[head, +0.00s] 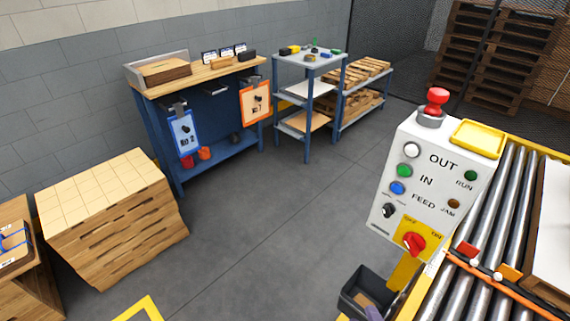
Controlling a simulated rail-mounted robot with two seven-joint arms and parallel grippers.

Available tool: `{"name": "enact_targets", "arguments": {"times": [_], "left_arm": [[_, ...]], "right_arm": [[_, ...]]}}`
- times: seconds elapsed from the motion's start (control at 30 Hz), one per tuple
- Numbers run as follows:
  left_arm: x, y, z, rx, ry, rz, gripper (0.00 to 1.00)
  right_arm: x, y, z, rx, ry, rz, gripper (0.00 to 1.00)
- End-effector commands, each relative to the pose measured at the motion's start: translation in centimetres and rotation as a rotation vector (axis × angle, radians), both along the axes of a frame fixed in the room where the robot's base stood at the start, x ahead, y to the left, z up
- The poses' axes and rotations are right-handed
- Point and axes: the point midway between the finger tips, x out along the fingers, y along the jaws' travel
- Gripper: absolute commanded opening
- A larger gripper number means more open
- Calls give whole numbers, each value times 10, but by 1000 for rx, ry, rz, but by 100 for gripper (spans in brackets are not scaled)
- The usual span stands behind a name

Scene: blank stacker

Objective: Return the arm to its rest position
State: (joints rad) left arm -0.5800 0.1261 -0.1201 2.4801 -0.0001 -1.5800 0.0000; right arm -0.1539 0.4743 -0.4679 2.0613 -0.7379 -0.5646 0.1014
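Neither of my arms shows in the head view, and neither gripper is in view. I cannot tell from this picture where the arms are or whether they hold anything. A white control box (430,190) stands at the right, with a red mushroom button (436,101) on top, several coloured buttons and a red rotary switch (414,242) on a yellow plate. Its labels read OUT, IN, FEED, RUN and JAM.
A roller conveyor (507,215) runs along the right edge. A dark bin (366,291) sits below the control box. A wooden block stack (115,220) stands at left. A blue workbench (222,138) and a shelf cart (309,68) stand behind. The grey floor (255,225) between is clear.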

Motion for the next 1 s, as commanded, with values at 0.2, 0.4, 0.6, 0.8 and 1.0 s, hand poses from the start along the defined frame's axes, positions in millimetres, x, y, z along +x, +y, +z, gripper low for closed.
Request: {"name": "enact_targets", "arguments": {"times": [0.2,0.4,0.6,0.8,1.0], "left_arm": [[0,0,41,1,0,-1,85],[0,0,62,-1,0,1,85],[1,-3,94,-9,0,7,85],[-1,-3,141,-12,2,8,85],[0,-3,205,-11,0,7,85]], "right_arm": [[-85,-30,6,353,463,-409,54],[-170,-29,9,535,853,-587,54],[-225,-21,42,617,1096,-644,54],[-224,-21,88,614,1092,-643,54],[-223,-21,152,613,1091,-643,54]]}}
